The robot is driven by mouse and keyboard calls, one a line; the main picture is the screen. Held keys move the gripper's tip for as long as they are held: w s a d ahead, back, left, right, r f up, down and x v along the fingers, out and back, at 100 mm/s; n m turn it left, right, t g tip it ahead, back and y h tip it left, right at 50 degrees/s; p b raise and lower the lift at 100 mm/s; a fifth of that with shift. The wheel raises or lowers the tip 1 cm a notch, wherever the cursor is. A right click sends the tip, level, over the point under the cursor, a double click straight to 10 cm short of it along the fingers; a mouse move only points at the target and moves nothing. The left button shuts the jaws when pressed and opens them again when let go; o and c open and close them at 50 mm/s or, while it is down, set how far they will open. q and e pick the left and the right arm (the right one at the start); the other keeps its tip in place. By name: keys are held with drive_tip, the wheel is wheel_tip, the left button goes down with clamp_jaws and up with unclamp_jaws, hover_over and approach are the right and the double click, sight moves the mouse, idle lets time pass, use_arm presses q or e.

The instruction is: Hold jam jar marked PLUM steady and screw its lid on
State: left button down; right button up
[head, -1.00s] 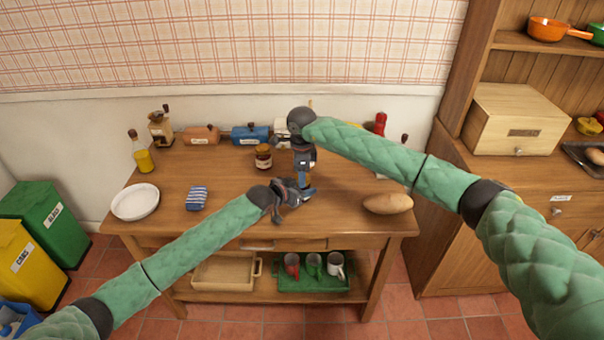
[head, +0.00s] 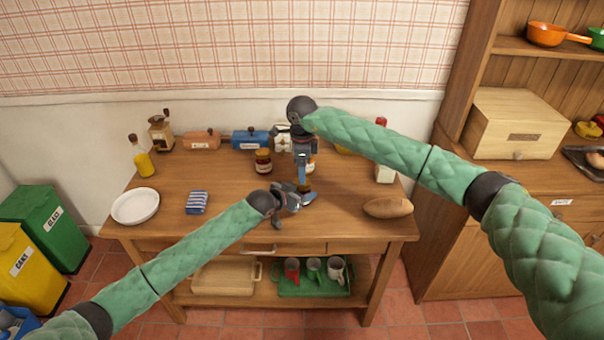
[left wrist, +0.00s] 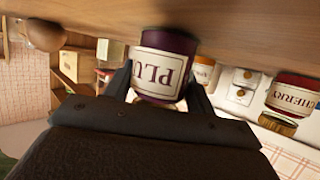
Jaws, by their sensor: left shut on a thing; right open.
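The jam jar marked PLUM (left wrist: 163,66) has a dark purple body and a cream label, and shows upside down in the left wrist view. My left gripper (head: 301,194) is shut on its sides, low over the table. A strip of gold (left wrist: 150,98) shows at the jar's top end, partly hidden by the gripper; I cannot tell how the lid sits. My right gripper (head: 303,180) points down just above the left gripper and is open. In the head view the grippers mostly hide the plum jar.
A CHERRY jar (left wrist: 292,94) with a gold lid stands behind. Another jar (head: 263,161) stands left of my right gripper. The table (head: 225,180) is bare between.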

drive_tip(key=shift+c, duration=0.3)
drive_tip(key=shift+r, duration=1.8)
drive_tip(key=shift+f, duration=0.1)
drive_tip(key=shift+f, duration=3.95)
drive_tip(key=shift+c, duration=0.3)
drive_tip(key=c, duration=1)
drive_tip(key=o, duration=1.1)
